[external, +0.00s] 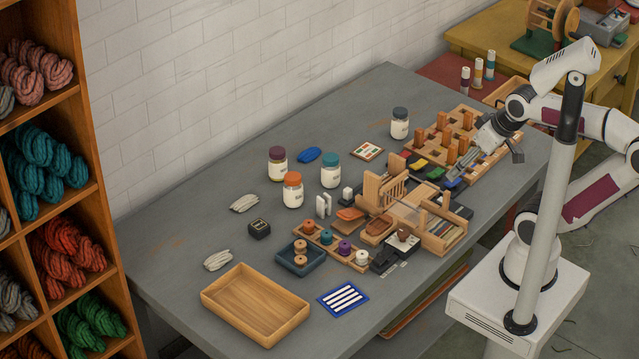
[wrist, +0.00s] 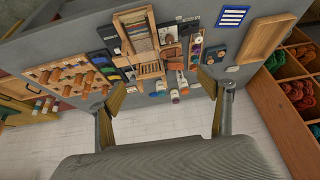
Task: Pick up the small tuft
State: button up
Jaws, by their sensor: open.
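Two pale, cream tufts lie on the grey table in the external view. One tuft (external: 217,260) is beside the wooden tray; the other tuft (external: 245,203) is farther back, toward the wall. They look close in size, the one by the tray slightly shorter; I cannot tell for sure which is the small one. In the wrist view a pale shape (wrist: 232,69) by the tray appears to be the nearer tuft. My gripper (external: 490,160) is open and empty above the right end of the table, far from both tufts. Its spread fingers (wrist: 162,88) frame the wrist view.
The wooden tray (external: 254,307) is at the front left. Jars (external: 292,190), a spool rack (external: 330,245), a wooden loom (external: 385,200) and a pegged board (external: 470,125) crowd the way.

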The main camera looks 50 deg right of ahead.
jog(key=w+a+r+n+t+y, duration=0.15)
jog(key=w+a+r, duration=0.25)
jog(key=w+a, duration=0.6)
jog(key=w+a+r+t+y, duration=0.25)
jog(key=w+a, duration=0.55)
jog(key=w, duration=0.4)
jog(key=w+a+f+t+y, duration=0.1)
jog(key=w+a+f, duration=0.1)
jog(key=w+a, duration=0.95)
jog(key=w+a+f+m+t+h, duration=0.25)
jog(key=w+a+f, duration=0.45)
jog(key=a+f, duration=0.35)
jog(key=s+a+f+h, duration=0.1)
jog(key=s+f, duration=0.1)
jog(key=f, duration=0.4)
jog(key=s+a+f+m+g+h, duration=0.1)
jog(key=s+f+h, duration=0.1)
jog(key=f, duration=0.5)
jog(key=s+a+f+h, duration=0.2)
jog(key=f, duration=0.4)
jog(key=shift+a+f, duration=0.1)
jog(key=shift+f, duration=0.25)
jog(key=shift+w, duration=0.15)
